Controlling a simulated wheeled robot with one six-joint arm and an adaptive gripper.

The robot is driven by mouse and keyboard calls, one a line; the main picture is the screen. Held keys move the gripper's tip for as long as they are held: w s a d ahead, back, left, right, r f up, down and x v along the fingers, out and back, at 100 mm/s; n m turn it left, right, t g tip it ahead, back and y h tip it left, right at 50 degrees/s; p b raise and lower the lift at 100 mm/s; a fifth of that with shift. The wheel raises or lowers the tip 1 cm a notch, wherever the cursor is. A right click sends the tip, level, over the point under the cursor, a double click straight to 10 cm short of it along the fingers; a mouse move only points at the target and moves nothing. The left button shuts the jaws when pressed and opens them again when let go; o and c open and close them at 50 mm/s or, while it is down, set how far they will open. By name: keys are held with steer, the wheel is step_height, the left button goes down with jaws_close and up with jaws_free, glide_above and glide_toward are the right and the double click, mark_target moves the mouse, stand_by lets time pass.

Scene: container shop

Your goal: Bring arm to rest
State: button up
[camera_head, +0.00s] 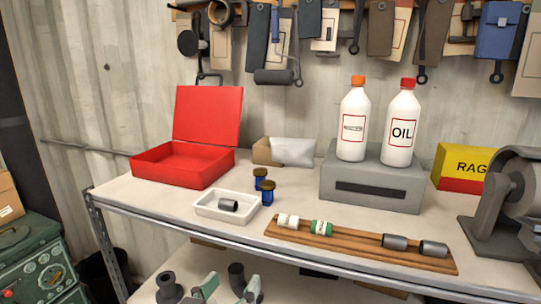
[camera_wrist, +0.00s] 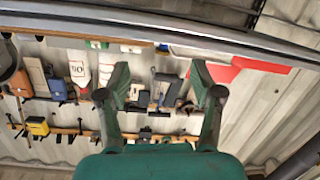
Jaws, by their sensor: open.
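My gripper (camera_wrist: 159,80) shows in the wrist view, its two dark fingers with green tips spread wide apart. Nothing is between the fingers. The wrist view is upside down, with the table's front edge (camera_wrist: 200,27) across its top. The gripper is in front of the table, apart from the objects on it.
On the table (camera_head: 165,204) stand an open red box (camera_head: 185,165), a white tray (camera_head: 212,214) holding a dark cylinder, a wooden rack (camera_head: 350,243) with cylinders, and two bottles on a grey block (camera_head: 370,187). Dark and green pieces (camera_head: 205,288) show low down.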

steer(key=w+d+f+n+y, duration=0.1)
steer(key=d+f+n+y, duration=0.4)
steer(key=f, duration=1.1)
steer(key=s+d+f+n, duration=0.2)
steer(key=s+d+f, duration=0.4)
steer(key=d+f, duration=0.4)
steer(key=s+d+f+m, duration=0.1)
steer(key=s+d+m, duration=0.2)
steer(key=s, duration=1.1)
steer(key=s+d+f+m, duration=0.2)
steer(key=s+d, duration=0.4)
steer(key=s, duration=0.8)
steer(key=shift+s+d+m+g, duration=0.3)
steer(key=shift+d+m, duration=0.1)
steer(key=shift+m, duration=0.1)
